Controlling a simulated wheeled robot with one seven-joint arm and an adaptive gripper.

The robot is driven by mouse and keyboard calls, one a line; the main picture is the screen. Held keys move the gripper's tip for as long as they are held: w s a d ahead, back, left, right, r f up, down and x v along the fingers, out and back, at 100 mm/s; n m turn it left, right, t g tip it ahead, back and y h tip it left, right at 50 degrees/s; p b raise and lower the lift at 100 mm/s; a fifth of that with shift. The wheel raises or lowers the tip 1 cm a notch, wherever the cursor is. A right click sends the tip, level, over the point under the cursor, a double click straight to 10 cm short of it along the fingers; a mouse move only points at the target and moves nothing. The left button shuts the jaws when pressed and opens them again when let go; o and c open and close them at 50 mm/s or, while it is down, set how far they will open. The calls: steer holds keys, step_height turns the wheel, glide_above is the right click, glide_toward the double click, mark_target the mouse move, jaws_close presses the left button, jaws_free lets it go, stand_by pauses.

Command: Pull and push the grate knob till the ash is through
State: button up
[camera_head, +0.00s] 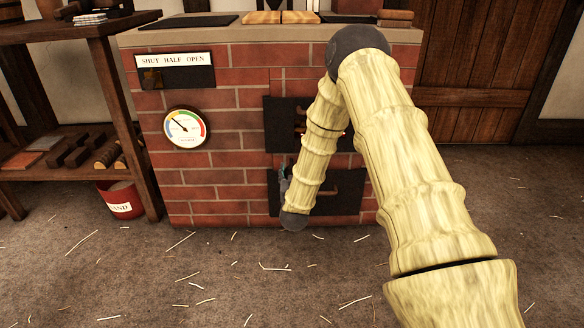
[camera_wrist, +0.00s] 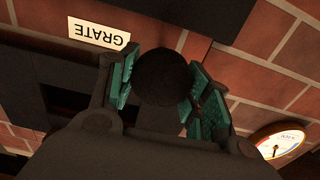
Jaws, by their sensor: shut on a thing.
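In the wrist view my gripper (camera_wrist: 160,92) has its teal-padded fingers closed on both sides of a round dark knob (camera_wrist: 162,76). A white label reading GRATE (camera_wrist: 97,33) shows upside down beside the knob. In the head view my gripper (camera_head: 285,178) is at the left side of the lower dark door (camera_head: 348,197) of the brick stove (camera_head: 225,190); my arm hides much of it, and the knob cannot be made out there. A little orange glow shows beside my arm at the upper dark door (camera_head: 281,112). I cannot see the ash.
A round gauge (camera_head: 185,128) and a SHUT HALF OPEN plate (camera_head: 174,60) are on the stove front. A red SAND bucket (camera_head: 121,199) stands under the wooden shelf (camera_head: 135,120) at left. The floor (camera_head: 240,275) in front has only scattered straws.

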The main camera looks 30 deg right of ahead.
steer(key=p+v, duration=0.2)
steer(key=v, duration=0.2)
steer(key=shift+s+a, duration=0.15)
steer(key=shift+s, duration=0.1)
steer(key=o, duration=1.4)
steer(key=v, duration=1.2)
